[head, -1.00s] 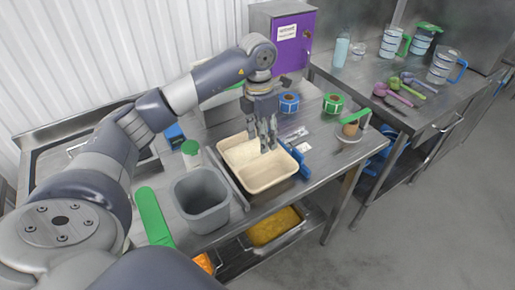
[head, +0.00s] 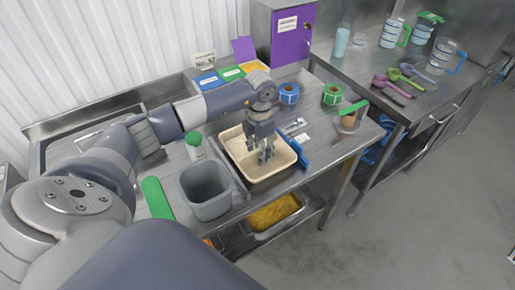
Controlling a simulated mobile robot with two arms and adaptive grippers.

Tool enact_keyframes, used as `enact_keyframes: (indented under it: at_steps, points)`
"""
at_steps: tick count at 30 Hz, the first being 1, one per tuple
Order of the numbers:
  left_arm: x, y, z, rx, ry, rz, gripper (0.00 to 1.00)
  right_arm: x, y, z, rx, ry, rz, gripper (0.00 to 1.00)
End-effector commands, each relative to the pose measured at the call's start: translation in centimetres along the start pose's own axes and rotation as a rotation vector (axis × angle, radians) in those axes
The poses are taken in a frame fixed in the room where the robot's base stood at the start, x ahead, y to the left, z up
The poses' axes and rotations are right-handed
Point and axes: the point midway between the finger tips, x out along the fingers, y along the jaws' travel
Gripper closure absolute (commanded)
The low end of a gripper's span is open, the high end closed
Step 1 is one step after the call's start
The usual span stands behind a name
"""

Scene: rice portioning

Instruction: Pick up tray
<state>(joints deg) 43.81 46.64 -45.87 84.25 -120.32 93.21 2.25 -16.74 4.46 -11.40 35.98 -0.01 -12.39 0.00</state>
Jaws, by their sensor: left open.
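A cream tray (head: 282,165), like a shallow rectangular tub, sits on the steel table beside a grey bin. A second tray edge seems to show under it, but I cannot tell clearly. My left gripper (head: 265,157) points down over the tray, its fingertips low and near the tray's middle. Its fingers are apart and hold nothing. I cannot tell whether they touch the tray floor. The gripper hides part of the tray's inside and far wall. My right gripper is not in the head view.
The grey bin (head: 206,190) stands left of the tray, with a green-lidded container (head: 194,144) behind it. A blue tool (head: 300,153) lies close at the tray's right. Blue (head: 289,93) and green (head: 332,94) label rolls stand behind. A lower shelf holds a yellow-filled pan (head: 273,212).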

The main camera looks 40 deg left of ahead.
Motion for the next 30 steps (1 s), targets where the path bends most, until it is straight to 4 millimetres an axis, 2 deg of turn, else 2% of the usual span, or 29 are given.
enact_keyframes:
  at_steps: [7, 12, 13, 23, 26, 30]
  points:
    - [0.2, 0.0, 0.0, 0.001, -0.001, 0.000, 0.58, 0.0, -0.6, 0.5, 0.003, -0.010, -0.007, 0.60]
    - [0.2, 0.0, 0.0, 0.000, -0.001, 0.000, 0.96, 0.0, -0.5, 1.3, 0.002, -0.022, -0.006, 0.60]
    - [0.2, 0.0, 0.0, 0.000, -0.001, 0.000, 1.00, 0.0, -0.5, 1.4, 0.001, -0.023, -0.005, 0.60]
    - [0.0, 0.0, 0.1, 0.000, -0.003, 0.000, 1.00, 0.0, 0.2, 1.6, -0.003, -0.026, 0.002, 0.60]
    - [-0.8, 0.1, 0.1, 0.000, -0.004, 0.001, 1.00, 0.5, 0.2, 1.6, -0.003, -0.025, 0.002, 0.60]
    - [-3.4, 0.1, 0.2, 0.001, -0.008, 0.002, 1.00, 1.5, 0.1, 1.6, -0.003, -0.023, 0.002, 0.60]
